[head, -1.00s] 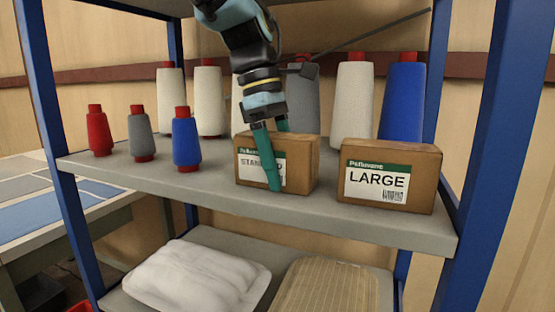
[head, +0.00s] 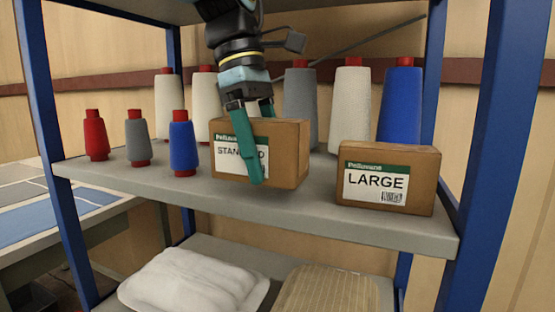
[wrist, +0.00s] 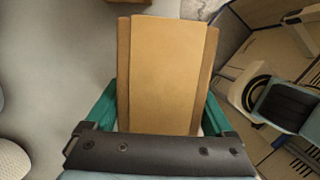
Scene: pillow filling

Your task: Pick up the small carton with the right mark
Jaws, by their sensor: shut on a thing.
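A brown carton with a white and green label reading "STANDARD" (head: 285,155) is between my gripper's fingers, and one finger covers part of the label. My gripper (head: 256,145) is shut on it from above, with green fingers on its front and back. The carton seems lifted slightly off the shelf. In the wrist view the carton's top (wrist: 168,75) fills the middle between the fingers of my gripper (wrist: 160,110). A second brown carton marked "LARGE" (head: 418,180) stands on the shelf to the right, apart from the gripper.
The grey shelf (head: 250,202) has blue posts (head: 478,150) at its sides. Small red, grey and blue spools (head: 183,148) stand at left. Tall spools (head: 352,105) stand behind the cartons. White (head: 195,280) and beige packs lie on the lower shelf.

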